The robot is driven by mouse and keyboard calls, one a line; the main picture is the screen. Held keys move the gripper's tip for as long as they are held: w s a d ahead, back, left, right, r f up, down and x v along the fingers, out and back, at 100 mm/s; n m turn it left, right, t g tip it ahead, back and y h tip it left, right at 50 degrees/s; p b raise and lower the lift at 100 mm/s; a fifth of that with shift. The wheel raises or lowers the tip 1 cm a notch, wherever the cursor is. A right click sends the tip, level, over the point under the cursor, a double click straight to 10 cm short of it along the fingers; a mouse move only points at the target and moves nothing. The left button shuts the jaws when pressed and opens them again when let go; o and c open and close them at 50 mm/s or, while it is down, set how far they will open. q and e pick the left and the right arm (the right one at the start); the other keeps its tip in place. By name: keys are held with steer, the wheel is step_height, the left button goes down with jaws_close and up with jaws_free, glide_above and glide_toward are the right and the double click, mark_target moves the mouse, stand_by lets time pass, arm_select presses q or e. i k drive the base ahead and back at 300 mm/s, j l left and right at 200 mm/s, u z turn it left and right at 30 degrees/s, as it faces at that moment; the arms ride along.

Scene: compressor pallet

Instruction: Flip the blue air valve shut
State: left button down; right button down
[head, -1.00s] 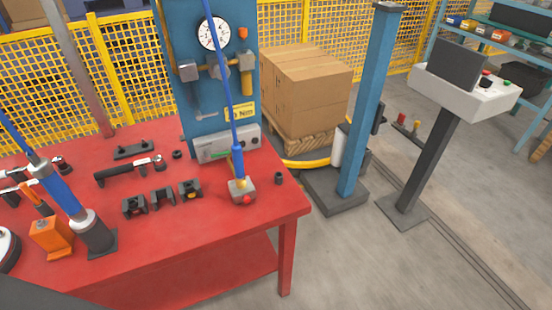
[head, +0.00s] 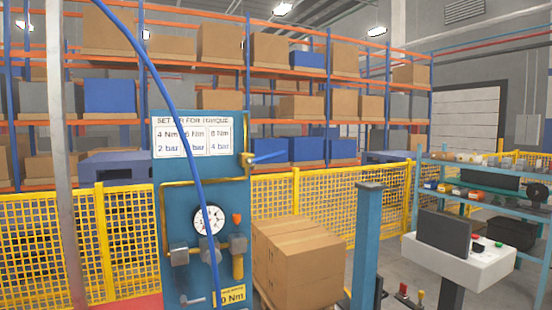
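The blue air valve (head: 266,157) is at the upper right edge of the blue panel (head: 172,225). Its blue lever sticks out to the right, nearly level and tilted slightly up. Its brass body (head: 247,160) sits on a yellow pipe. The pipe runs upright there, so the lever lies across it. Neither of my grippers is in view.
A pressure gauge (head: 209,219) and fittings are lower on the panel. A blue hose (head: 176,105) hangs across the panel's front. Cardboard boxes (head: 298,262), a blue post (head: 367,245) and a control console (head: 458,262) stand to the right. A yellow fence (head: 120,240) is behind.

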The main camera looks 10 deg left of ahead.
mark_target(251, 161)
steer(key=i+l, duration=0.1)
steer(key=i, duration=0.25)
steer(key=i+l, duration=0.15)
steer(key=i, duration=0.15)
steer(key=u, duration=1.6)
